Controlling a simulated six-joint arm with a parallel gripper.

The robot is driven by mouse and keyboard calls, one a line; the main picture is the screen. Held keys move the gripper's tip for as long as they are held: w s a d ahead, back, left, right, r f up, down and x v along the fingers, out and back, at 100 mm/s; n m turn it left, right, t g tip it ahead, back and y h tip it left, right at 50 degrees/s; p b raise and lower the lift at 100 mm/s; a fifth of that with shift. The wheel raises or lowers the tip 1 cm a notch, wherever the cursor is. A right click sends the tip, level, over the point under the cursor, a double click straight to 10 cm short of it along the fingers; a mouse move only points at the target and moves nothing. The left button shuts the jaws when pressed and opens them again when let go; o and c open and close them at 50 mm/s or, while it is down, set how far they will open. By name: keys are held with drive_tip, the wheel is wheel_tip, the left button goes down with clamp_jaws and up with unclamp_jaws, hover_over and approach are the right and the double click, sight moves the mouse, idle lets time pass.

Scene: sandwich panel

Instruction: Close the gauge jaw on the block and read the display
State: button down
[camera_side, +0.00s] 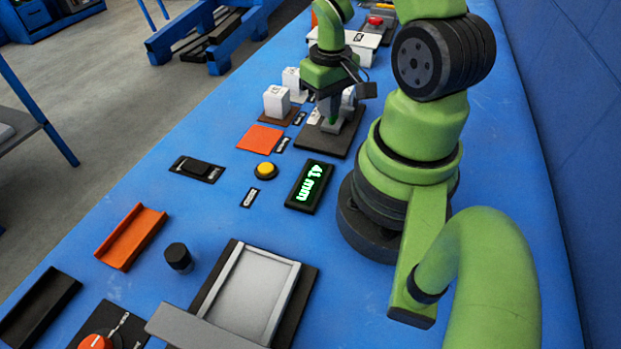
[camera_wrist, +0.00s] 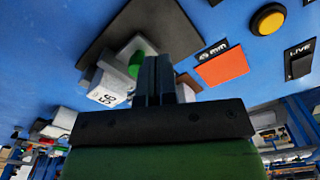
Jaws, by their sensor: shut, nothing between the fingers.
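My gripper (camera_wrist: 154,62) is shut with nothing between its dark fingers. In the side view my gripper (camera_side: 330,106) is low over the gauge's dark base plate (camera_side: 346,146). In the wrist view the fingertips are beside a green knob (camera_wrist: 136,64) on the pale gauge parts; I cannot tell whether they touch. A white block (camera_wrist: 108,88) with a number like 56 is left of the fingers. How the jaw meets any block is partly hidden. The display (camera_side: 309,186) shows green digits that look like 41 mm.
A white block (camera_side: 277,101) stands on a brown pad, with another (camera_side: 293,79) behind. An orange pad (camera_side: 260,138), yellow button (camera_side: 265,171) and black switch (camera_side: 197,169) are nearby. An orange channel (camera_side: 131,236), black knob (camera_side: 178,257) and grey tray (camera_side: 254,292) are nearer the camera.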

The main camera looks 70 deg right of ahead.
drive_tip(key=shift+f, duration=1.7)
drive_tip(key=shift+d, duration=0.4)
idle(0.7)
drive_tip(key=shift+a, duration=0.6)
idle(1.7)
drive_tip(key=shift+r, duration=3)
